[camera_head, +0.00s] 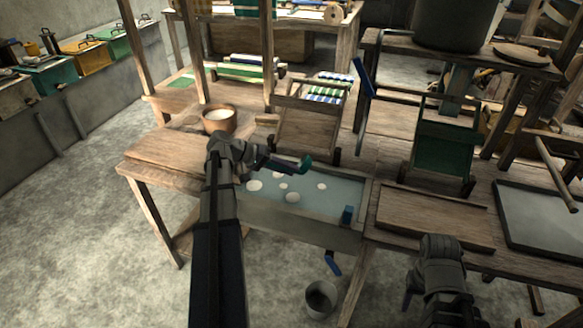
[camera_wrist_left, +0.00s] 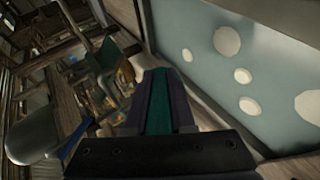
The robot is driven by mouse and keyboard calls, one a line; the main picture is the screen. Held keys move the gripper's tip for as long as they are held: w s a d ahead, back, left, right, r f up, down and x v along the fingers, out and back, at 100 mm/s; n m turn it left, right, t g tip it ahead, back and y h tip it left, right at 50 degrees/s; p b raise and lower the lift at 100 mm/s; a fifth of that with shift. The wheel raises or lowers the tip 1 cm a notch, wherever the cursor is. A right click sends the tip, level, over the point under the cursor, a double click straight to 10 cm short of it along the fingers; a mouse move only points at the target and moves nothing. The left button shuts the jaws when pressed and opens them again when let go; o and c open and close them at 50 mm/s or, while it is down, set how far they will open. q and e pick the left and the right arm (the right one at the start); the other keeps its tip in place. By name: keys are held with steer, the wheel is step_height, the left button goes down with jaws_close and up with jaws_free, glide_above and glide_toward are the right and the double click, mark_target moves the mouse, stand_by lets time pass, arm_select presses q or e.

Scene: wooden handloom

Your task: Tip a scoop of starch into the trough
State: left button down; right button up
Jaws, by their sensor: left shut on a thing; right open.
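The trough (camera_head: 262,214) is a wooden box of pale blue-grey liquid with several round white patches, in the middle of the head view. It also shows at the right of the left wrist view (camera_wrist_left: 205,55). My left gripper (camera_head: 284,164) is over the trough, shut on a teal scoop (camera_head: 306,163). A teal strip of it shows between the fingers in the left wrist view (camera_wrist_left: 158,100). I cannot tell what the scoop holds. A brown bowl with white contents (camera_head: 218,122) stands behind my left wrist. My right gripper (camera_head: 412,286) is open, low at the right, partly hidden.
A grey bucket (camera_head: 320,298) is on the floor below. A wooden board (camera_head: 430,215) and a dark tray (camera_head: 540,215) lie to the right. A bare wooden top (camera_head: 165,152) is left of the trough.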

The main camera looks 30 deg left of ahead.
arm_select(q)
steer(key=d+r+g+y+p, duration=0.1)
steer(key=y+p, duration=0.2)
steer(key=d+m+g+y+p, duration=0.1)
steer(key=d+y+p, duration=0.1)
steer(key=y+p, duration=0.1)
steer(key=w+d+r+m+g+y+p, duration=0.1)
steer(key=y+p, duration=0.2)
steer(key=p, duration=0.2)
steer(key=shift+d+r, duration=0.35)
steer(key=shift+d, duration=0.05)
steer(key=shift+y, duration=0.6)
step_height(320, 180, up, 5)
steer(key=p, duration=0.5)
steer(key=shift+a, duration=0.1)
